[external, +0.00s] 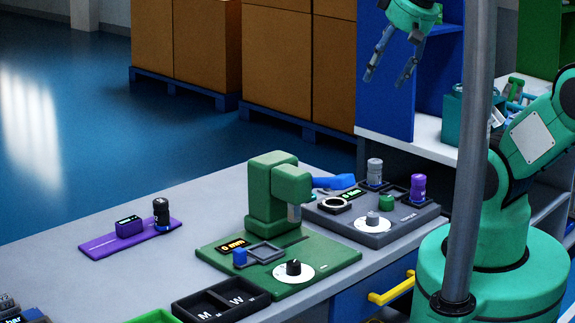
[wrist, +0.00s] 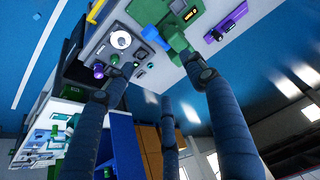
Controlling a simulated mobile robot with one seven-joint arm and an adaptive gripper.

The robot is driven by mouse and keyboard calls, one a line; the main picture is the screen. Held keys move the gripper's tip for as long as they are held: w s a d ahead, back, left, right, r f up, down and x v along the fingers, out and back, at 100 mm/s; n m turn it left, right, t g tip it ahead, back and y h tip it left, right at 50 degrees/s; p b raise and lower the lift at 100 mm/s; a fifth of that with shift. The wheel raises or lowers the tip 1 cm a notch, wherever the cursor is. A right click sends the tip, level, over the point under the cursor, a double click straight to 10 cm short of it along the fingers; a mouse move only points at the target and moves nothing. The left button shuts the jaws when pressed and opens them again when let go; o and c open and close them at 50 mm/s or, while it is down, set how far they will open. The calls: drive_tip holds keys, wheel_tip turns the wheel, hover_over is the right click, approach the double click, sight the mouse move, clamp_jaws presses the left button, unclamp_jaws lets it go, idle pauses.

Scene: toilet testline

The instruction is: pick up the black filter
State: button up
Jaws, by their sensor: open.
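A black cylinder (external: 161,212), which looks like the black filter, stands upright at the end of a flat purple plate (external: 110,240) on the left part of the table. In the wrist view the purple plate (wrist: 232,22) is small near the top, with a dark shape at its left end. My gripper (external: 386,78) is high above the back right of the table, in front of a blue shelf, far from the black cylinder. Its fingers are spread apart and empty. In the wrist view the dark fingers of my gripper (wrist: 160,78) fill the foreground with nothing between them.
A green press-like device (external: 275,195) stands mid-table. Right of it is a grey station (external: 400,232) with a grey cylinder (external: 374,172) and a purple cylinder (external: 418,188). A black tray (external: 215,310) lies in front. A grey pole (external: 470,150) stands at the right. The table around the purple plate is clear.

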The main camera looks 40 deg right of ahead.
drive_tip(key=m+g+b, duration=0.2)
drive_tip(key=g+b, duration=0.2)
drive_tip(key=g, duration=0.2)
hover_over(160, 201)
wheel_tip(160, 201, down, 29)
drive_tip(key=shift+f, duration=0.3)
drive_tip(key=shift+f+b, duration=0.8)
drive_tip(key=shift+f, duration=3.5)
drive_tip(key=shift+f, duration=0.1)
